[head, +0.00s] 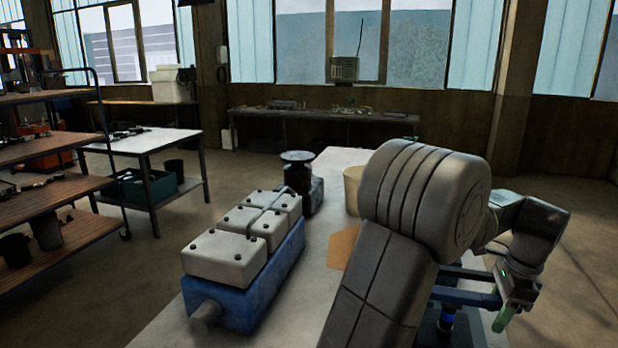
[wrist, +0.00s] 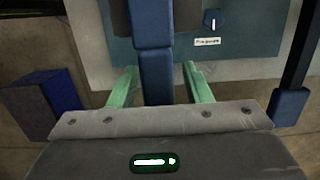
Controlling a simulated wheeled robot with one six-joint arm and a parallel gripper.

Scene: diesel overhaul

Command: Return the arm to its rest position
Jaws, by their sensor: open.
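My arm rises in the foreground of the head view and bends over to the right. My gripper (wrist: 161,68) is open, with its two green fingers apart in the wrist view. A blue bar shows between and beyond the fingers; I cannot tell how far beyond them it is. I see nothing held. In the head view a green finger of the gripper points down at the lower right, beside a blue frame (head: 465,296).
A blue engine block (head: 262,285) with grey covers stands on the pale bench (head: 325,262), left of my arm. A dark flanged part (head: 298,180) and a cream container (head: 352,190) stand behind. A shelf rack (head: 50,190) and white-topped table (head: 150,141) are left. Right floor looks clear.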

